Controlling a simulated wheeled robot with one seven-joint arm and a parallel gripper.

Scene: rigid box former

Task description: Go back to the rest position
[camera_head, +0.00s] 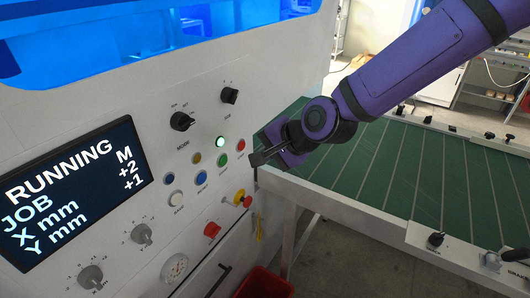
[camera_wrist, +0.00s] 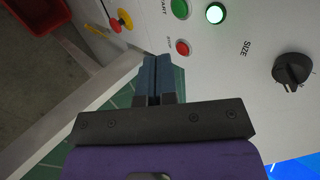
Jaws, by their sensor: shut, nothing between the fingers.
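My gripper (camera_head: 256,158) is at the end of the purple arm, in front of the machine's control panel (camera_head: 110,75), just right of its buttons. In the wrist view its two blue-grey fingers (camera_wrist: 163,75) are together with nothing between them. The fingertips are near the red stop button (camera_wrist: 182,48); I cannot tell whether they touch the panel. The green start button (camera_head: 222,160) and a lit green lamp (camera_head: 220,141) are close by. The display (camera_head: 72,190) reads RUNNING, JOB M, X mm +2, Y mm +1.
A green conveyor table (camera_head: 370,165) with a white frame lies right of the panel, below my arm. A yellow and red knob (camera_head: 242,199) and a red knob (camera_head: 212,230) stick out of the panel. A red bin (camera_head: 264,284) stands on the floor below.

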